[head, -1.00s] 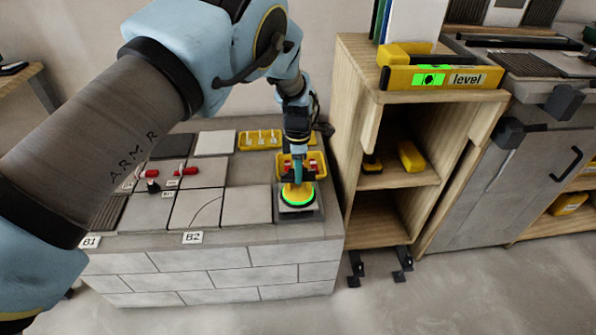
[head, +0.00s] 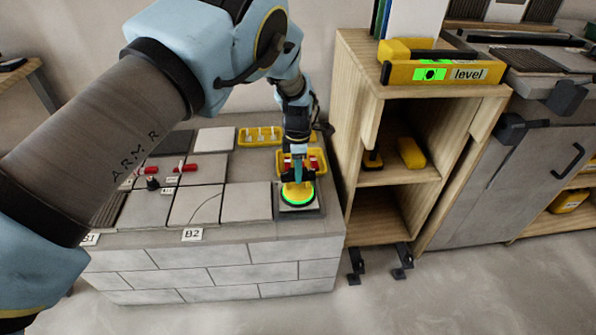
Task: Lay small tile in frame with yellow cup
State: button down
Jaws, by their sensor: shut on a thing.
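My gripper (head: 298,180) points down at the right end of the block-built bench and is shut on the yellow suction cup (head: 297,192). The cup has a green-lit ring at its base. Under the cup is the small grey tile (head: 311,211), lying at or just above the dark frame (head: 284,214) at the bench's front right corner. The cup hides most of the tile's middle. I cannot tell whether the tile is fully seated in the frame.
Grey tiles (head: 246,202) fill the bench left of the frame, one with a curved crack line. Red clips (head: 184,168) stand among them. A yellow tray (head: 259,137) and a yellow bin with red pieces (head: 317,160) sit behind. A wooden shelf (head: 352,130) with a yellow level (head: 442,73) stands close right.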

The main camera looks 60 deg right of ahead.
jog(key=shift+f+b, duration=0.45)
jog(key=shift+f, duration=0.2)
dwell(0.8)
jog(key=c, duration=0.6)
grip_release()
jog(key=shift+f, duration=0.1)
notch_tip(320, 180, up, 11)
jog(key=shift+f, duration=0.1)
